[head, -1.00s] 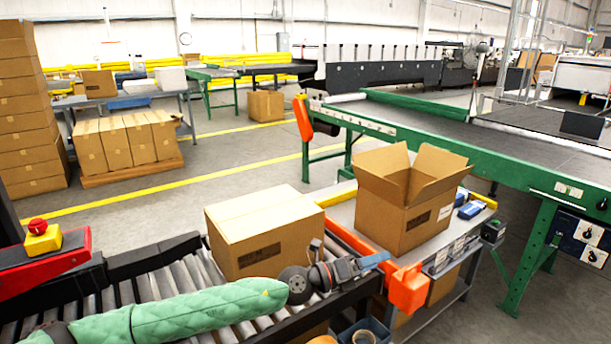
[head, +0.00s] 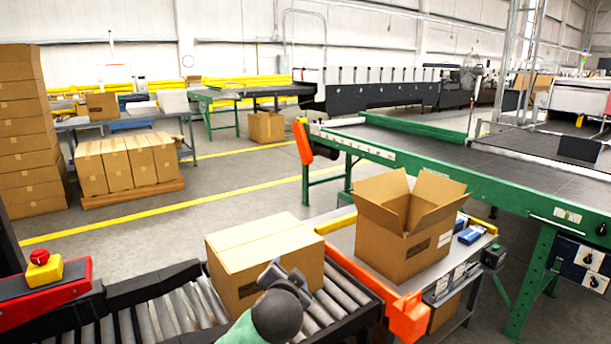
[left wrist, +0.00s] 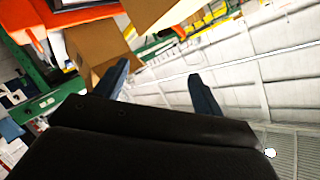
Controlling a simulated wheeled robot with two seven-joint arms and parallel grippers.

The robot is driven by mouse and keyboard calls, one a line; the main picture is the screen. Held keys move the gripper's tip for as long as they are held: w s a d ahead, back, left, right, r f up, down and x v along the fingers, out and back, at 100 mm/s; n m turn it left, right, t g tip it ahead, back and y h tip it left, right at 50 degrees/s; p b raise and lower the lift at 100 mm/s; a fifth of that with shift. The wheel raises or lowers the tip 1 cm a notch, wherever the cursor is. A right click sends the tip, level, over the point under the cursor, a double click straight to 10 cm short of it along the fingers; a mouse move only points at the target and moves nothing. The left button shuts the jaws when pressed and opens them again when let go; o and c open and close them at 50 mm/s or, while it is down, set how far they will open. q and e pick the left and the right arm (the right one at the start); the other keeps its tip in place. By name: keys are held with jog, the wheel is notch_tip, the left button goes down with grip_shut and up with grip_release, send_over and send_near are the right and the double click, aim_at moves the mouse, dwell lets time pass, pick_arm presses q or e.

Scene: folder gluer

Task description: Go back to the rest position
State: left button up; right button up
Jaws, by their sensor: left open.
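My left arm, in a green quilted sleeve, comes in from the bottom of the head view. Its wrist and left gripper (head: 270,274) stand in front of a closed cardboard box (head: 238,242) and hide part of its front face. I cannot tell from this view whether they touch the box. In the left wrist view, the two dark fingers of the left gripper (left wrist: 158,69) are spread apart, with nothing between them. My right gripper is in neither view.
The closed box sits on a roller conveyor (head: 335,305). An open-topped box (head: 392,241) stands on the side table to its right, behind an orange rail (head: 365,280). A red and yellow stop button (head: 42,266) is at the left. A green-framed belt (head: 440,180) lies beyond.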

pick_arm(q)
jog(key=s+a+f+n+g+h+p, duration=0.1)
jog(key=s+a+f+n+g+p, duration=0.25)
jog(key=s+f, duration=0.75)
jog(key=s+a+f+n+g+p, duration=0.1)
jog(key=s+a+f+n+g, duration=0.1)
jog(key=s+a+f+g, duration=0.6)
jog(key=s+f+p, duration=0.1)
jog(key=s+f, duration=0.3)
jog(key=s, duration=0.6)
jog(key=s+d+f+n+p, duration=0.1)
jog(key=s+f, duration=0.4)
jog(key=s, duration=0.5)
jog(key=shift+s+d, duration=0.25)
jog(key=shift+f+g, duration=0.1)
jog(key=shift+g, duration=0.15)
